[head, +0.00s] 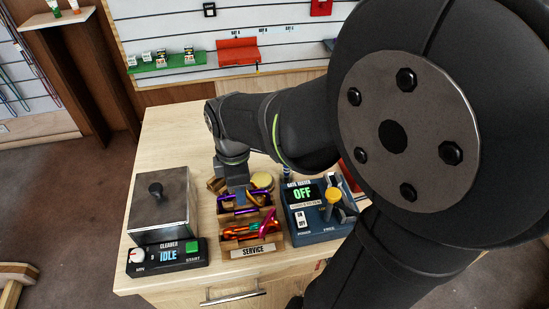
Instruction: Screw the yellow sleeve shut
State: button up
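Several carabiners lie in the wooden service tray (288,240) on the bench. Purple ones (258,193) show in the rear and an orange-red one (238,231) in the front part, with a magenta piece (268,224) leaning over it. A round yellowish thing (263,180) shows at the back of the tray, just right of my gripper. I cannot make out a yellow sleeve for certain. My gripper (237,190) points down over the rear left of the tray. Its fingertips are too small and hidden to tell whether they hold anything.
The cleaner (165,254) reads IDLE, with a lidded metal tank (160,210) behind it, left of the tray. The blue gate tester (302,226) reads OFF, with a yellow-topped post (333,196), right of the tray. My arm covers the bench's right side. Bare bench top (175,135) lies at back left.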

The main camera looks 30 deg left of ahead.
jog(key=shift+f, duration=0.75)
jog(key=shift+s+d, duration=0.1)
jog(key=shift+s+d, duration=0.7)
jog(key=shift+d, duration=0.05)
jog(key=shift+r, duration=0.1)
jog(key=shift+w+a+r, duration=0.1)
jog(key=shift+w+r, duration=0.05)
jog(key=shift+r, duration=0.55)
jog(key=shift+w+a+r, duration=0.1)
jog(key=shift+w+r, duration=0.05)
jog(key=shift+r, duration=0.5)
jog(key=shift+w+a, duration=0.55)
jog(key=shift+w, duration=0.05)
